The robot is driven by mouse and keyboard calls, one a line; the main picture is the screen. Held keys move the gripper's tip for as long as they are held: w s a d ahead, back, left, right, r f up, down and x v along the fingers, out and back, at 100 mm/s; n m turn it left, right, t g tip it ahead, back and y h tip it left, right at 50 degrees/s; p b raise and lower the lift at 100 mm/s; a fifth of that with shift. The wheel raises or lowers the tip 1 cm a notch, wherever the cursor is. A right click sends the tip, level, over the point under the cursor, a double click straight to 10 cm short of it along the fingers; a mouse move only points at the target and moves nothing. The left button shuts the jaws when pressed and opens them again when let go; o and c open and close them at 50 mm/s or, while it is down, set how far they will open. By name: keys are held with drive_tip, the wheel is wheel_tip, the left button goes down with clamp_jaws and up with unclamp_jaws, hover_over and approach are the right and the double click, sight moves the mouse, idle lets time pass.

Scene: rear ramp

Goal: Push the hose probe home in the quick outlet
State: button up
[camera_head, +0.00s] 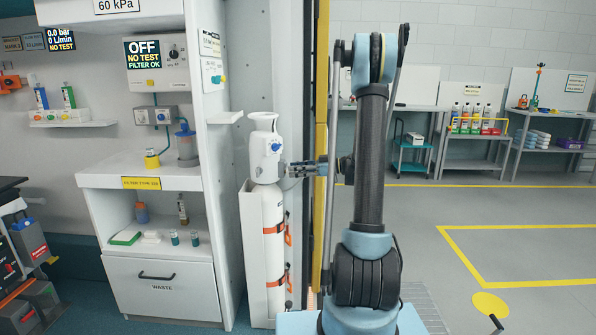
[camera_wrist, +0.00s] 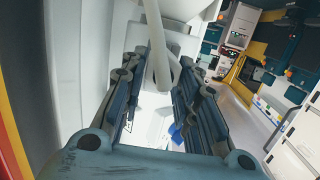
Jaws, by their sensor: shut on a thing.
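A white gas cylinder (camera_head: 273,235) stands upright in a white holder with orange straps. Its white head (camera_head: 265,152) has a blue knob and a handle loop on top. My gripper (camera_head: 291,168) is at the right side of this head, pointing left. In the wrist view my gripper (camera_wrist: 158,66) has its fingers on either side of a pale grey rod, which I take for the hose probe (camera_wrist: 157,40). The far end of the rod and the quick outlet cannot be made out clearly. Whether the probe is seated cannot be told.
A white cabinet (camera_head: 150,179) with a counter, small bottles and a waste drawer stands left of the cylinder. A display panel reading OFF (camera_head: 154,63) hangs above it. A yellow-edged post (camera_head: 320,200) stands right behind my gripper. Open floor with yellow lines lies at right.

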drive_tip(key=shift+a, duration=0.15)
drive_tip(key=o, duration=1.2)
drive_tip(key=shift+c, duration=0.2)
drive_tip(key=v, duration=1.2)
drive_tip(key=shift+a, duration=0.1)
